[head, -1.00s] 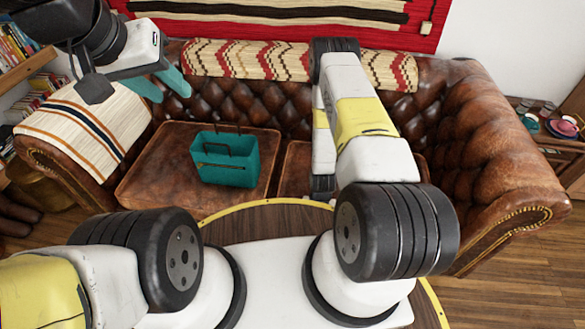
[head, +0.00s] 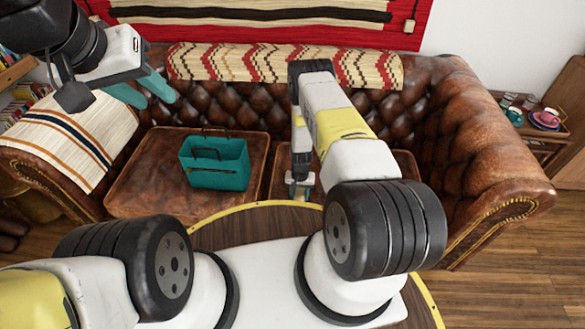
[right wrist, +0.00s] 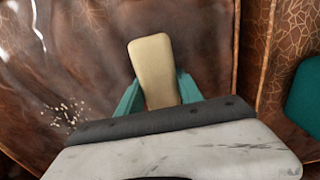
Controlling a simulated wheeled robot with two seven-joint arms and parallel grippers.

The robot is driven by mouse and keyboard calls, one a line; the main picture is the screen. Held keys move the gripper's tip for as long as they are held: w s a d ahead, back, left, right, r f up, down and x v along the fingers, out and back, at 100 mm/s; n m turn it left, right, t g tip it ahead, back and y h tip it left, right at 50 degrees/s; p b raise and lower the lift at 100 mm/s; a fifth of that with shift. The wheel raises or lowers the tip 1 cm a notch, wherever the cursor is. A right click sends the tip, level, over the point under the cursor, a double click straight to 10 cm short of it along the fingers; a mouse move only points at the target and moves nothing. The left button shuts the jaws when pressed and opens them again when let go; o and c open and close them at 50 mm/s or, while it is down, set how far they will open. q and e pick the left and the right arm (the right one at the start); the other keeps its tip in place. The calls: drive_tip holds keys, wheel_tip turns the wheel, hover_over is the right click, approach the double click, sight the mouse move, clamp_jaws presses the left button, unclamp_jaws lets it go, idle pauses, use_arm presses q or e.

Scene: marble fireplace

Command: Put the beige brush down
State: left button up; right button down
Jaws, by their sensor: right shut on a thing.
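The beige brush (right wrist: 153,68) is in the right wrist view, between the two teal fingers of my right gripper (right wrist: 160,95). That gripper is shut on it, above the brown leather seat cushion (right wrist: 85,60). In the head view my right gripper (head: 300,187) is low over the right part of the sofa seat, partly hidden by its own arm; the brush cannot be made out there. My left gripper (head: 145,92) is at the upper left, its teal fingers apart and empty, near the sofa's left armrest.
A teal caddy (head: 217,170) with a handle stands on the left seat cushion and shows at the right wrist view's edge (right wrist: 305,105). Pale crumbs (right wrist: 66,114) lie on the leather. A round yellow-edged wooden table (head: 215,233) is in front. Cups stand on a right side table.

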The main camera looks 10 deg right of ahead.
drive_tip(key=shift+f, duration=0.45)
drive_tip(key=shift+f, duration=0.1)
drive_tip(key=c, duration=0.8)
unclamp_jaws()
drive_tip(key=shift+o, duration=0.2)
